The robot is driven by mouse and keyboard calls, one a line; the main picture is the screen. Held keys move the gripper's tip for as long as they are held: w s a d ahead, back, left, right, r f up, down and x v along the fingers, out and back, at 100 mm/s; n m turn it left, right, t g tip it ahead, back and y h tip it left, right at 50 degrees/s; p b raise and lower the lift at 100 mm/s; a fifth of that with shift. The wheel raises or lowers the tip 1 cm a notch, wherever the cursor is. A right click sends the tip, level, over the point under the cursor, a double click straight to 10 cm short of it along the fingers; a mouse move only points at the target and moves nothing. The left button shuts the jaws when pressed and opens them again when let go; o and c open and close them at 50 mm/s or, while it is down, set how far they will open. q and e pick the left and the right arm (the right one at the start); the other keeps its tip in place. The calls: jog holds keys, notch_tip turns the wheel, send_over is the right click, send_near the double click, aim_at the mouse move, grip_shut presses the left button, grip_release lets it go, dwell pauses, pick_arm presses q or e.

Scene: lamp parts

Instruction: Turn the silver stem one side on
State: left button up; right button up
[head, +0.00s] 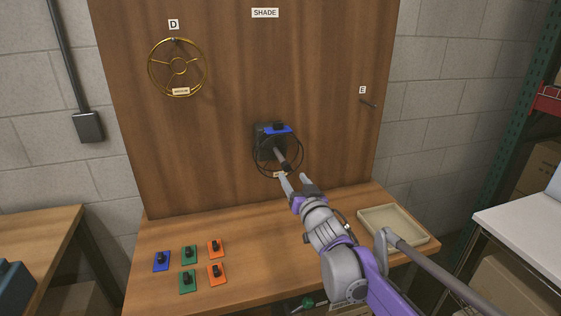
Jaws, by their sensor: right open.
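The silver stem (280,156) sticks out from a dark block (268,146) on the upright wooden board and ends in a dark tip. A dark wire ring (301,162) with a small pale label shows around the stem; whether they touch I cannot tell. A blue plate (277,130) with a black knob sits on top of the block. My right gripper (293,179) is open just below the stem's tip, with no object visible between its fingers. My left gripper is not in view.
A gold wire ring (151,72) hangs under label D. An empty peg (369,104) is under label E. Several coloured plates with black knobs, such as a blue one (161,262), lie on the bench's left. An empty beige tray (405,241) stands at right.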

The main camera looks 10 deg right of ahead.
aim_at(283, 158)
jog(key=w, duration=1)
jog(key=shift+w+a, duration=0.2)
jog(key=shift+a, duration=0.05)
grip_shut()
